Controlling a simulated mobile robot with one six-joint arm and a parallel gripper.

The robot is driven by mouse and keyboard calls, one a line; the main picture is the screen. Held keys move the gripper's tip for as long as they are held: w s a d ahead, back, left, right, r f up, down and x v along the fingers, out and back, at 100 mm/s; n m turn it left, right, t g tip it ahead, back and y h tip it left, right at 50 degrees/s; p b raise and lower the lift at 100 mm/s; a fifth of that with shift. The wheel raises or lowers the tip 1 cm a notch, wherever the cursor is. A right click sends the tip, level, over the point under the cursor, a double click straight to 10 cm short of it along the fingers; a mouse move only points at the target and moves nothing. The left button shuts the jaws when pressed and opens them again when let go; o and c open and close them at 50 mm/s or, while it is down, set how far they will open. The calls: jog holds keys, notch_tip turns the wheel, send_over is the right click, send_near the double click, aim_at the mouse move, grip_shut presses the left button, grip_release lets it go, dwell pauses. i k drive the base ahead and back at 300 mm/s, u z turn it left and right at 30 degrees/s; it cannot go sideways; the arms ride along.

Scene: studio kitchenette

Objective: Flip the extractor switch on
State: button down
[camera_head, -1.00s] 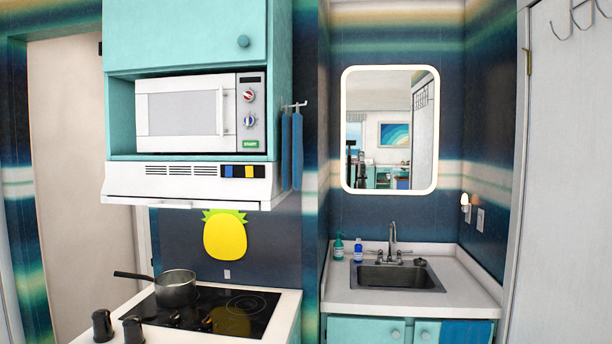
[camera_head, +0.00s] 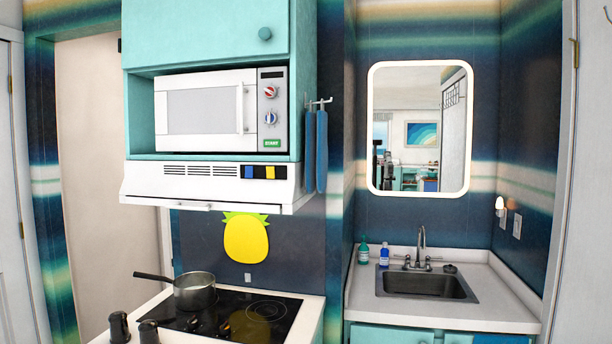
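The white extractor hood (camera_head: 200,187) is mounted under the microwave cabinet, above the hob. Its front face has vent slots and a black switch panel at the right end. On the panel are a blue switch (camera_head: 249,172) and a yellow switch (camera_head: 270,172). The view is too coarse to tell which position either switch is in, and no label is readable. My gripper and arm are not in view.
A pot (camera_head: 194,291) stands on the black hob (camera_head: 262,312), its handle pointing left. Two dark shakers (camera_head: 149,332) stand at the counter's front left. Blue towels (camera_head: 321,150) hang from a hook right of the hood. A sink (camera_head: 428,284) is at right.

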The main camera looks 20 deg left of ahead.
aim_at(249, 170)
jog(key=i, duration=2.55)
jog(key=u, duration=2.5)
jog(key=k, duration=0.1)
jog(key=u, duration=1.7)
